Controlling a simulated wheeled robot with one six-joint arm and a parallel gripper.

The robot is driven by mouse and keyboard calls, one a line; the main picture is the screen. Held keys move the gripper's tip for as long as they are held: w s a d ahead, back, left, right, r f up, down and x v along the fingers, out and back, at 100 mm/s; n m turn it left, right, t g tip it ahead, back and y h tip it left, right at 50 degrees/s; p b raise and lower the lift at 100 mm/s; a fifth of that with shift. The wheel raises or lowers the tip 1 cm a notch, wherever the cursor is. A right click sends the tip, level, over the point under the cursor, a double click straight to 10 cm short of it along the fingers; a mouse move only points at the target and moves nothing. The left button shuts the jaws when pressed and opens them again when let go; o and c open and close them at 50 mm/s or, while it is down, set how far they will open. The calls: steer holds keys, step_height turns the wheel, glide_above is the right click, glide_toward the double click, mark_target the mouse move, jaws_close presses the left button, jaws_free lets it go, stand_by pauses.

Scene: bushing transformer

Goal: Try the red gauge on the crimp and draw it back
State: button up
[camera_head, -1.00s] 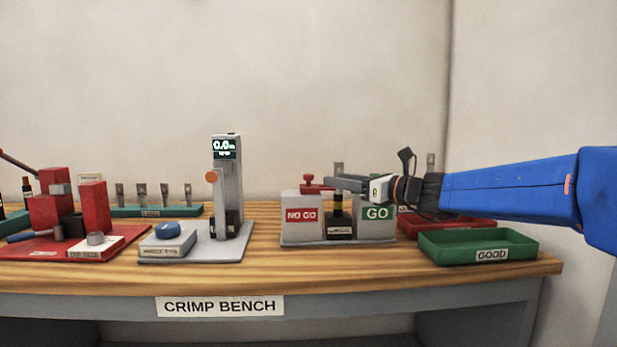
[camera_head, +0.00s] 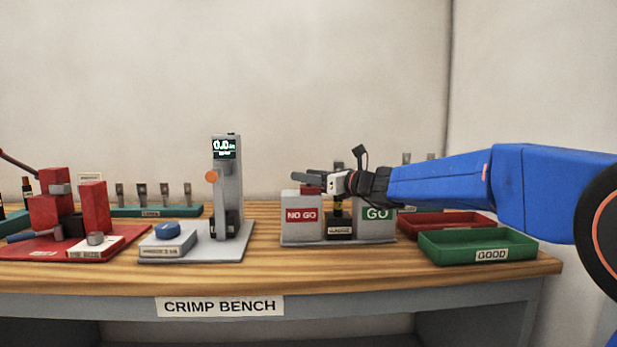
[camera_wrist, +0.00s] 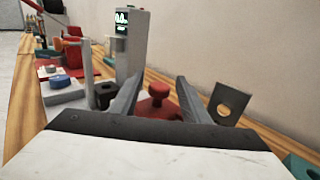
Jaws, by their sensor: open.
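The red gauge (camera_wrist: 158,100) has a round knob on top. In the wrist view it lies between my two open fingers, a little beyond their tips. In the head view the gauge (camera_head: 309,190) shows only in part on the NO GO block (camera_head: 301,216), behind my gripper. My gripper (camera_head: 300,176) is open and level, just above that block. Contact with the knob cannot be told. The crimp piece (camera_head: 339,208), dark with a yellow band, stands upright in the nest between the NO GO and GO (camera_head: 377,214) blocks, partly covered by my wrist.
A green GOOD tray (camera_head: 478,247) and a red tray (camera_head: 440,222) lie at right. A grey post with a display (camera_head: 226,190) stands left of the gauge stand. A red press (camera_head: 75,215) is farther left. A metal tab with a hole (camera_wrist: 229,102) stands beyond my right finger.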

jaws_close()
steer(key=shift+s+a, duration=0.2)
steer(key=shift+a, duration=0.95)
jaws_free()
steer(key=shift+a, duration=0.15)
steer(key=v, duration=1.7)
steer(key=shift+s, duration=0.15)
